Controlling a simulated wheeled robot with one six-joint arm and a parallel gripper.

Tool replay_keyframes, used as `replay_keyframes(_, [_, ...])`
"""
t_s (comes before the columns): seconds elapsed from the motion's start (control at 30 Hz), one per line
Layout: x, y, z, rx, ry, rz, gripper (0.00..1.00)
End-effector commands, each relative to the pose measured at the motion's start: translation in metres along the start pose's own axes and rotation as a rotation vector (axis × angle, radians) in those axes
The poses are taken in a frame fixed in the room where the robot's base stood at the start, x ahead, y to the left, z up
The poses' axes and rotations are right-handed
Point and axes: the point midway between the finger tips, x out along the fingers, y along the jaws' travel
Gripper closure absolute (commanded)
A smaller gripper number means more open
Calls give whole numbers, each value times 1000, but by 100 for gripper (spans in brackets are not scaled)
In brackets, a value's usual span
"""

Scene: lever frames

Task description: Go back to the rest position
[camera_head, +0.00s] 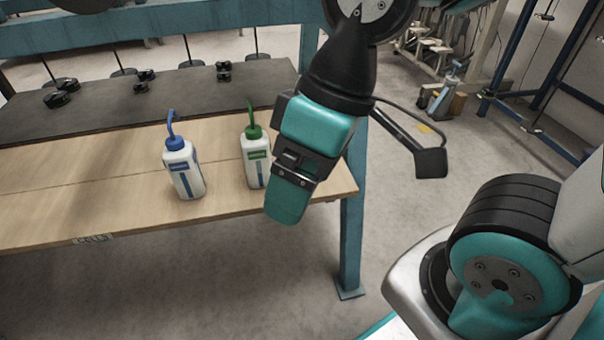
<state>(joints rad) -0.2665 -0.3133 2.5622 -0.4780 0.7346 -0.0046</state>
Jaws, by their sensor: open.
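My gripper (288,205) hangs down on the end of my arm, teal and black, in front of the table's right end. It is seen from the side, so its fingers overlap, and I see nothing held in it. A white bottle with a green cap and spout (256,160) stands upright on the table just left of my gripper and is partly covered by it in the picture. A white bottle with a blue cap and bent spout (182,168) stands upright further left.
The wooden table (95,205) has a dark mat (185,93) along its back, with levers on black bases (62,93) standing there. A teal table leg (352,240) is at the right end. Open floor (400,200) lies right of the table, with a rack (545,90) beyond.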

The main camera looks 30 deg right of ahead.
Motion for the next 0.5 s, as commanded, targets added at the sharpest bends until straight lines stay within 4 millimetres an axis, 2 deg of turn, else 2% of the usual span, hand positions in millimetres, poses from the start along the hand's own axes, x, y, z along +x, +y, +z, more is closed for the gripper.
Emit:
replay_keyframes(0.27, [-4,-1,-2,3,1,-1,15])
replay_keyframes(0.37, [-17,-5,-5,4,2,-1,15])
replay_keyframes(0.5, [-51,-16,-12,4,2,-2,15])
